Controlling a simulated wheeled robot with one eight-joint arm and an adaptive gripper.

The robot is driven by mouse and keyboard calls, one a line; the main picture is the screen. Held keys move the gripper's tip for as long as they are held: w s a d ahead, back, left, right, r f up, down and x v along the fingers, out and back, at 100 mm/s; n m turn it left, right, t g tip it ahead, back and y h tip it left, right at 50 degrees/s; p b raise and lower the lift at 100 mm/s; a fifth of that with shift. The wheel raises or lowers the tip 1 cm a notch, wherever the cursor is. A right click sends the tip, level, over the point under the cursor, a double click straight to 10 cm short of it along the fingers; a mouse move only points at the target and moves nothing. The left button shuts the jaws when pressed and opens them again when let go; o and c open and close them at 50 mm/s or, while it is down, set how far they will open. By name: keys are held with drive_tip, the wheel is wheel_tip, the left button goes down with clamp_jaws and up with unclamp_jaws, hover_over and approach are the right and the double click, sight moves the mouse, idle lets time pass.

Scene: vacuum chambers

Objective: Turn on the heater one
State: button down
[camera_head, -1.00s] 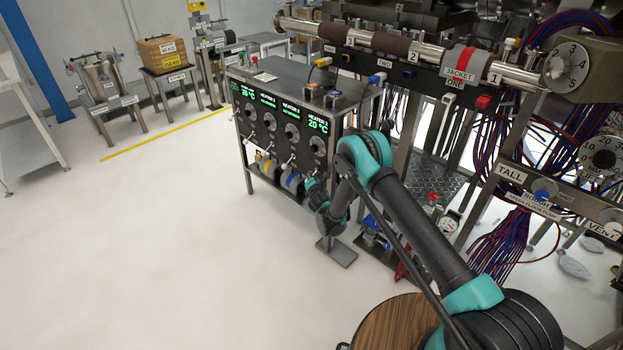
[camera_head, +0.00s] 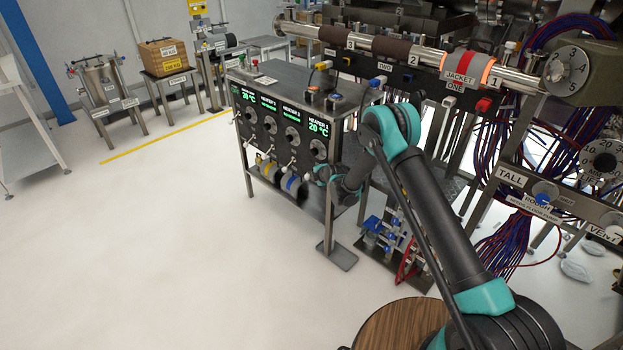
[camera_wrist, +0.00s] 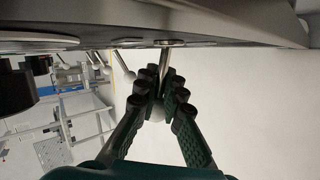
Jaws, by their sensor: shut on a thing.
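The heater cabinet (camera_head: 285,135) stands at the centre of the head view, with a row of dials, green displays and small levers. Its rightmost panel (camera_head: 318,128) reads 20 °C; its label is too small to read surely. My gripper (camera_head: 322,173) is at the lower right of that panel. In the wrist view my gripper (camera_wrist: 168,90) is shut on a metal toggle lever (camera_wrist: 166,60) with a ball end, partly hidden by the fingers. The jacket labelled ONE (camera_head: 457,67) is on the pipe at upper right, with orange glowing edges.
Other levers (camera_wrist: 122,65) stand left of my gripper in the wrist view, near a black knob (camera_wrist: 15,92). In the head view a pump assembly (camera_head: 385,240) sits right of the cabinet, and cable bundles hang farther right.

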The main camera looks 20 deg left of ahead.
drive_tip(key=shift+s+a+r+m+g+y, duration=0.3)
drive_tip(key=shift+m+g, duration=0.1)
drive_tip(key=shift+g, duration=0.2)
drive_tip(key=shift+w, duration=0.1)
drive_tip(key=c, duration=1.6)
unclamp_jaws()
drive_tip(key=shift+r, duration=0.1)
drive_tip(key=shift+w+d, duration=0.1)
drive_tip(key=shift+d+r, duration=0.15)
drive_tip(key=shift+d, duration=0.05)
drive_tip(key=v, duration=1.1)
drive_tip(key=shift+s+d+r, duration=0.1)
drive_tip(key=shift+s+r, duration=0.1)
